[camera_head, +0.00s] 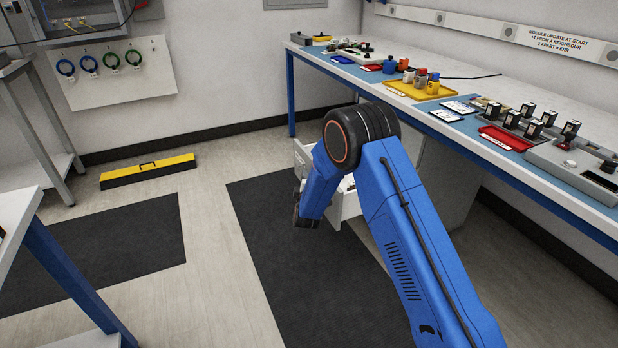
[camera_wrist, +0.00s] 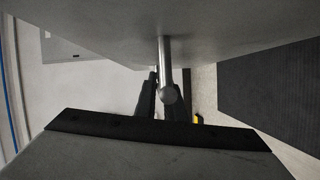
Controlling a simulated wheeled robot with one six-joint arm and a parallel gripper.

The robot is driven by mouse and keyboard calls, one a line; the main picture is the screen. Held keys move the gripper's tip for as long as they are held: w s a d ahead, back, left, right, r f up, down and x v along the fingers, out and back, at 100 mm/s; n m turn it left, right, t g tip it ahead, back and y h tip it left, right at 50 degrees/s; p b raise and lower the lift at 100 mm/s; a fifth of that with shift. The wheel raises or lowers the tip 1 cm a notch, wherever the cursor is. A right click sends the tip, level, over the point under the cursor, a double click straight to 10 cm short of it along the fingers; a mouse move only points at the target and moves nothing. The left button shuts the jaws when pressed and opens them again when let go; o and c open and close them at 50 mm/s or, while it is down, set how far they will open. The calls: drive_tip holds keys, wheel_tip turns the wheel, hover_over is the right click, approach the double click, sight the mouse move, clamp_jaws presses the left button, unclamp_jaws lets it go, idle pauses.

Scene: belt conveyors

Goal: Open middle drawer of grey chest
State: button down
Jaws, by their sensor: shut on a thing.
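The grey chest (camera_head: 446,190) stands under the workbench, largely hidden behind my blue arm. One of its drawers (camera_head: 348,206) is out from the chest body, with its side wall and part of its inside showing beside my arm. Which level it is cannot be told for sure. In the wrist view a grey drawer front (camera_wrist: 110,22) spans the top, with a round metal bar handle (camera_wrist: 165,60) on it. My gripper (camera_wrist: 163,98) is shut on this handle. In the head view my gripper is mostly hidden behind my arm, at the drawer's front.
The workbench (camera_head: 455,128) above the chest carries a yellow tray (camera_head: 420,92), a red tray (camera_head: 506,138) and several small modules. Dark mats (camera_head: 285,255) cover the floor in front. A yellow-black box (camera_head: 148,171) lies on the floor by the wall. Another table (camera_head: 20,215) stands at left.

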drive_tip(key=c, duration=1.8)
unclamp_jaws()
drive_tip(key=shift+c, duration=0.2)
drive_tip(key=shift+s, duration=0.1)
drive_tip(key=s+d+r, duration=0.1)
drive_tip(key=s+d, duration=0.1)
drive_tip(key=s, duration=1.5)
drive_tip(key=shift+d, duration=0.2)
drive_tip(key=shift+r, duration=0.1)
drive_tip(key=shift+r, duration=0.1)
